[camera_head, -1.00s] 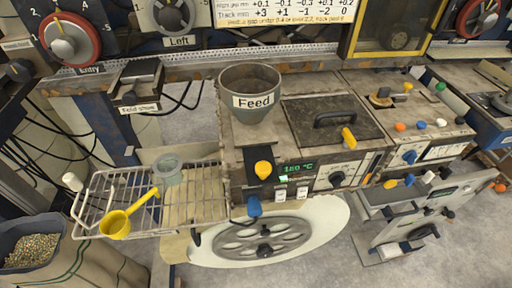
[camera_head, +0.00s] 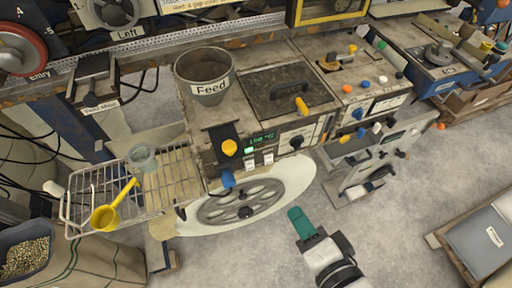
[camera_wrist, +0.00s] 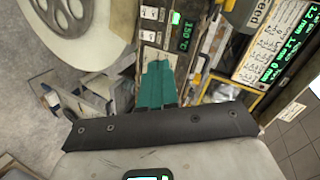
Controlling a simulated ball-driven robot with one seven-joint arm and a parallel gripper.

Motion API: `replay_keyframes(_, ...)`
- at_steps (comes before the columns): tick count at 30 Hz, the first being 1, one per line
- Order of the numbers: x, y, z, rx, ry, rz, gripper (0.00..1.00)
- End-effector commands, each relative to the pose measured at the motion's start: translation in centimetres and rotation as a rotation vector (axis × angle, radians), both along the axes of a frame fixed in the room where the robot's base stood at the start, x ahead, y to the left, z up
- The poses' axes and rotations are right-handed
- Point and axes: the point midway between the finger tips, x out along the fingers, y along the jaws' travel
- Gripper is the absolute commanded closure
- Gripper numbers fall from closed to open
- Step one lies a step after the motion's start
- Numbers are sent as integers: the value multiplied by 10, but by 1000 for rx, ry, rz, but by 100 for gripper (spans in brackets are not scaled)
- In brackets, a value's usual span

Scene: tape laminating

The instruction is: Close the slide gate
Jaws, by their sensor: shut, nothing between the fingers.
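The machine has a grey hopper labelled "Feed" (camera_head: 205,78). In front of it is a black slide plate with a yellow knob (camera_head: 229,147), which looks like the slide gate; I cannot tell how far it is open. A blue knob (camera_head: 227,180) sits below it on the machine's front. My gripper (camera_head: 297,216) has teal fingers and is shut and empty. It is in front of the machine, low and to the right of the yellow knob, apart from it. In the wrist view the teal fingers (camera_wrist: 157,84) point towards the panel with the green display (camera_wrist: 185,36).
A wire rack (camera_head: 80,205) with a yellow scoop (camera_head: 105,217) and a grey cup (camera_head: 143,158) juts out left. A large spoked wheel (camera_head: 240,203) is below the machine. A lidded hatch (camera_head: 283,92) with a yellow handle is right of the hopper.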

Motion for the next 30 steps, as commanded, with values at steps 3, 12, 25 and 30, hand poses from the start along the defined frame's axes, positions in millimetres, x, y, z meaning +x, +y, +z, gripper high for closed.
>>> replay_keyframes(3,-9,27,44,197,-67,23,100)
replay_keyframes(12,-15,49,73,377,-111,50,100)
replay_keyframes(25,25,67,62,376,-112,50,100)
replay_keyframes(30,44,76,59,374,-111,49,100)
